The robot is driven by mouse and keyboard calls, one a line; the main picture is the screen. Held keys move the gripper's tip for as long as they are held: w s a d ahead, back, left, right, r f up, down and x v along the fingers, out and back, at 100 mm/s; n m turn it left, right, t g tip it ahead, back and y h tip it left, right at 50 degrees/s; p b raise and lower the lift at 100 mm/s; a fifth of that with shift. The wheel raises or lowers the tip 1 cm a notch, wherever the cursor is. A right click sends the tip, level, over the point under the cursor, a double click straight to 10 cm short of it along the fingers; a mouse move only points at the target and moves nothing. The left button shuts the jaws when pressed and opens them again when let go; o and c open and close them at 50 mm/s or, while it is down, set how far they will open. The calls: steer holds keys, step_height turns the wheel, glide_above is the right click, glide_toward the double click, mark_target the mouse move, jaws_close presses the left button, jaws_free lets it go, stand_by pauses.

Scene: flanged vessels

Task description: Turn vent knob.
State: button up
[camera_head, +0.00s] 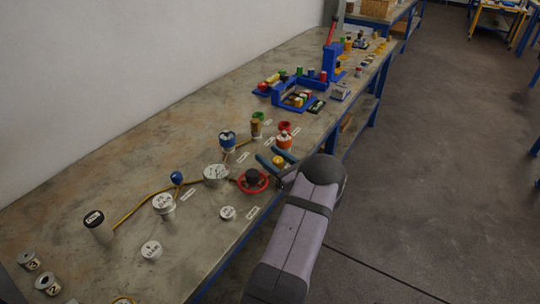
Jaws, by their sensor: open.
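Several vessels and fittings stand on the long bench; I cannot tell for sure which part is the vent knob. A small yellow knob (279,161) shows between or just behind the two blue fingers of my gripper (268,154). The fingers are spread apart and point left over the bench; whether they touch the yellow knob is unclear. A blue ball knob (177,177) stands farther left. The base under the yellow knob is hidden by my gripper and arm.
A white-lidded vessel (216,174) and an orange fitting (285,141) are close to my gripper. A blue-topped vessel (227,140) stands behind. A blue rack and press (333,62) are farther back. The bench's left rear is bare.

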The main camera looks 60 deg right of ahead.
mark_target(281, 164)
steer(key=shift+w, duration=0.1)
steer(key=c, duration=1.1)
steer(key=shift+o, duration=0.2)
steer(key=shift+d+m+g+h, duration=0.3)
steer(key=shift+m+g+h, duration=0.2)
steer(key=shift+m+h, duration=0.5)
steer(key=o, duration=1.1)
steer(key=shift+c, duration=0.2)
steer(key=shift+s, duration=0.2)
steer(key=shift+b+v, duration=0.65)
steer(key=shift+v, duration=2.95)
